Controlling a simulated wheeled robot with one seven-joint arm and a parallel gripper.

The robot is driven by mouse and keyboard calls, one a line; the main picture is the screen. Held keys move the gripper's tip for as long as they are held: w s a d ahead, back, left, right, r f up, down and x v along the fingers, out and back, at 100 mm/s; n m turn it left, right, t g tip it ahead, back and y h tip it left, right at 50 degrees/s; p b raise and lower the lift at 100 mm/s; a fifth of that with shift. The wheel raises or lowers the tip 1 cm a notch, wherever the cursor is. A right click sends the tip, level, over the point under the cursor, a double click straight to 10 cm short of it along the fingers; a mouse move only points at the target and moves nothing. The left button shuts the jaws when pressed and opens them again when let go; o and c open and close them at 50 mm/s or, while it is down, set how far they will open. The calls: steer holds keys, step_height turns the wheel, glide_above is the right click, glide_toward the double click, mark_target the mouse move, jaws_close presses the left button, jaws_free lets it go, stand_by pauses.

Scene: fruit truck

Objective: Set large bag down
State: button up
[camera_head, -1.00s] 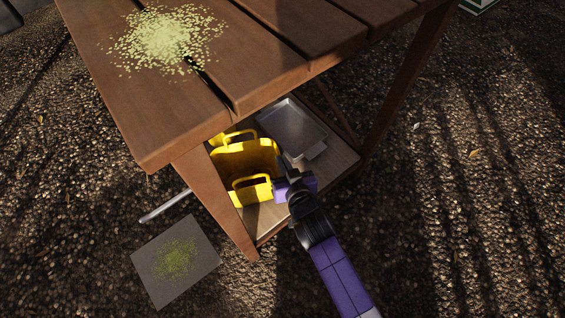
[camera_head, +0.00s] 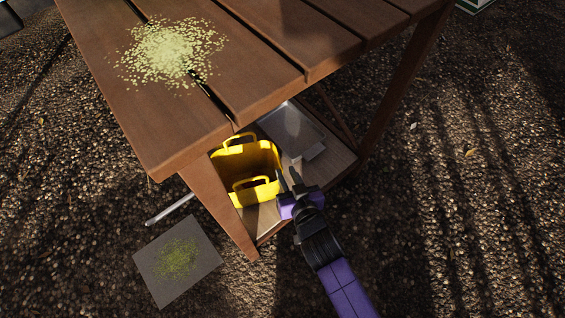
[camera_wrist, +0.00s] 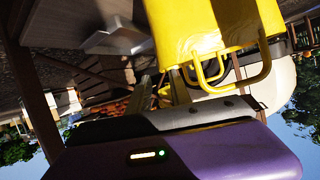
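The large yellow bag (camera_head: 262,158) stands on the left part of the wooden table's lower shelf (camera_head: 268,222), with two loop handles showing. The tabletop edge hides part of its far side. My gripper (camera_head: 289,177) is just right of the bag. Its two dark fingers are apart with nothing visible between them. In the wrist view, the bag (camera_wrist: 200,25) fills the upper middle, with its handles hanging close to the fingers (camera_wrist: 160,92). I cannot tell whether a finger touches a handle.
A grey metal tray (camera_head: 292,130) lies on the shelf behind the gripper. The slatted tabletop (camera_head: 170,120) overhangs the shelf and bears scattered green bits. A table leg (camera_head: 222,208) stands left of the bag. A grey mat (camera_head: 178,262) lies on the gravel.

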steer(key=p+v, duration=0.1)
steer(key=v, duration=0.5)
steer(key=shift+s+r+p, duration=0.15)
steer(key=shift+s+p, duration=0.2)
steer(key=shift+d, duration=0.15)
steer(key=s+d+r+h, duration=0.1)
steer(key=s+d+r, duration=0.25)
steer(key=s, duration=0.45)
steer(key=s+d+r, duration=0.3)
steer(key=s+d, duration=0.2)
steer(key=s, duration=0.3)
steer(key=s+d+r+m+t+h, duration=0.1)
steer(key=s+d+r, duration=0.4)
steer(key=s+r, duration=0.5)
step_height(320, 180, up, 4)
steer(key=shift+s+d+f+m+t+h, duration=0.2)
steer(key=shift+f+m+t+h, duration=0.1)
steer(key=shift+h, duration=0.3)
steer(key=shift+r, duration=0.1)
step_height(320, 180, up, 30)
steer(key=p, duration=3)
